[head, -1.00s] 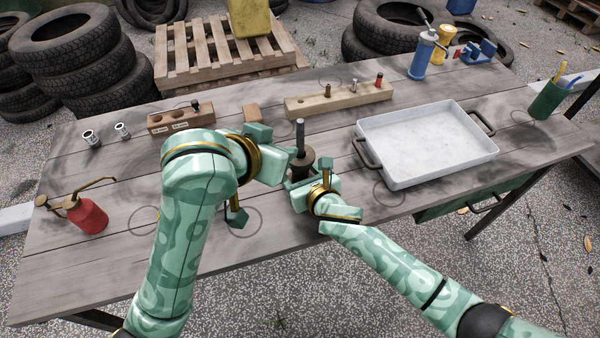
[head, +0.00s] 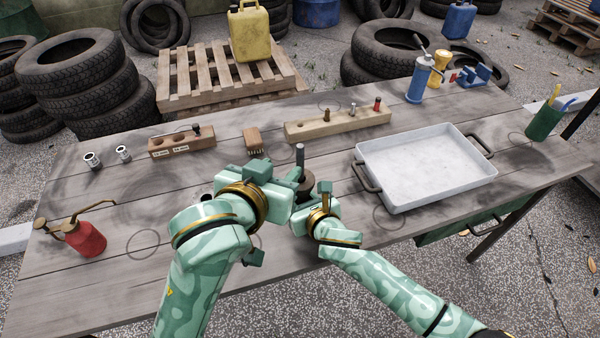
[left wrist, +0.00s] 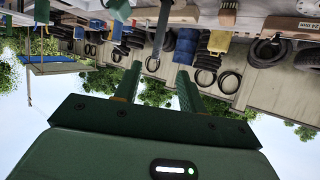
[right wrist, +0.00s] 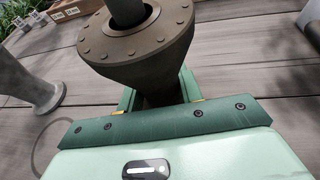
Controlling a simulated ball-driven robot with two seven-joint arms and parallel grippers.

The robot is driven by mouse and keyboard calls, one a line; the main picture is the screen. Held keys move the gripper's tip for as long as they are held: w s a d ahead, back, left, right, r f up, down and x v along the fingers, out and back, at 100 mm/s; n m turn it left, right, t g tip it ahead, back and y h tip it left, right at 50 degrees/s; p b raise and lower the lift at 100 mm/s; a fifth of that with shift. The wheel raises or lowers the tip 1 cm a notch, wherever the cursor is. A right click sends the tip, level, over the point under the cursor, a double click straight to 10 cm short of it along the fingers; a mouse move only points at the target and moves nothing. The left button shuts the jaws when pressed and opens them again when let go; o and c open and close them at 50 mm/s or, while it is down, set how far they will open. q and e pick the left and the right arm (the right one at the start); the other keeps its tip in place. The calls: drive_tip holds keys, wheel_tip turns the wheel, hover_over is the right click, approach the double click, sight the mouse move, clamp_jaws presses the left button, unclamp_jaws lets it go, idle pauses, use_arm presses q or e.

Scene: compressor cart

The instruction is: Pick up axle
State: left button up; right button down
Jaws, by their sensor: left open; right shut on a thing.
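The axle shows in the head view as a dark grey rod (head: 300,156) standing upright out of a brown flanged hub (head: 306,188). The right wrist view shows the rod (right wrist: 126,10) rising from the hub's bolted round flange (right wrist: 137,35). My right gripper (head: 311,201) is shut on the hub's narrower lower part, below the flange. My left gripper (head: 284,182) is open beside the rod on its left. In the left wrist view the rod (left wrist: 161,32) shows between the open fingers, beyond their tips; contact cannot be seen. My left arm hides part of the table.
A white tray (head: 388,198) lies to the right. A red oil can (head: 86,238) is at left. A grey flared object (right wrist: 30,85) stands left in the right wrist view.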

sight(299, 149)
use_arm(q)
drive_tip(key=shift+t, duration=0.3)
drive_tip(key=x, duration=0.5)
drive_tip(key=shift+w+d+r, duration=0.25)
drive_tip(key=shift+w, duration=0.2)
drive_tip(key=x, duration=0.6)
drive_tip(key=shift+d, duration=0.3)
clamp_jaws()
